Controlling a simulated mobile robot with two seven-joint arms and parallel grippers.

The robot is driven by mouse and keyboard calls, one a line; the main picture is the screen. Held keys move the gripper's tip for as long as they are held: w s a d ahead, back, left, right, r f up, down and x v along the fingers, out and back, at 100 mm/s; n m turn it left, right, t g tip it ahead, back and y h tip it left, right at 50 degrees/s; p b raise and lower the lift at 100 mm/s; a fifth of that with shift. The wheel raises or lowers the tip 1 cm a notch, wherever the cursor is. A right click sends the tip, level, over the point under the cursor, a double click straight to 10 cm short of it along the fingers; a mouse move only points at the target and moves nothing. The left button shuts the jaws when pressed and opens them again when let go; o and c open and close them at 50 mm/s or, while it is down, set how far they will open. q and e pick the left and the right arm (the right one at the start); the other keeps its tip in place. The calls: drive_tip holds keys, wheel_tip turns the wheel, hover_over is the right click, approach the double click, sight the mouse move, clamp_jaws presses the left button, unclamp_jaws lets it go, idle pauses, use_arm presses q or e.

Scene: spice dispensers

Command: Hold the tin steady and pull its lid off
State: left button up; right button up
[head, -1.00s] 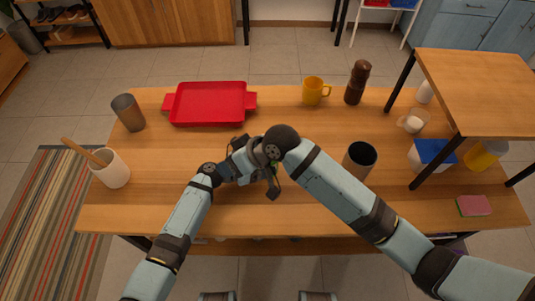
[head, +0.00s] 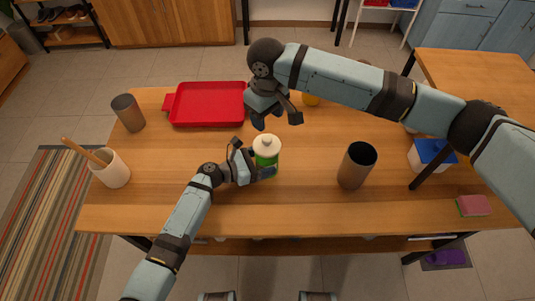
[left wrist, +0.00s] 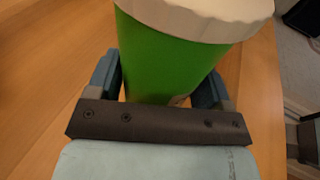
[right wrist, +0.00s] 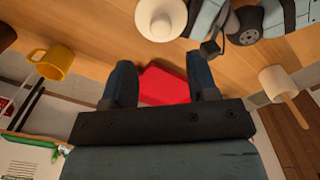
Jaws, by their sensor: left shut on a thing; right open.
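The tin (head: 267,162) is green with a white lid (head: 266,145) that has a small knob on top. It stands upright on the table, with the lid seated on it. My left gripper (head: 255,162) is shut around the tin's green body. In the left wrist view the green body (left wrist: 175,60) sits between the fingers, below the lid's rim (left wrist: 195,18). My right gripper (head: 277,118) is open and empty, raised above and behind the tin. In the right wrist view the lid (right wrist: 160,18) lies beyond the fingers, apart from them.
A red tray (head: 207,105) lies behind, at left. A dark cup (head: 356,167) stands right of the tin. A brown cup (head: 128,113) and a white utensil pot (head: 112,170) are at left. A yellow mug (right wrist: 54,62) is partly hidden by my right arm in the head view.

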sight(267, 138)
wheel_tip(267, 138, down, 9)
drive_tip(key=shift+f, duration=0.2)
idle(0.3)
drive_tip(key=shift+s, duration=0.1)
drive_tip(key=c, duration=0.8)
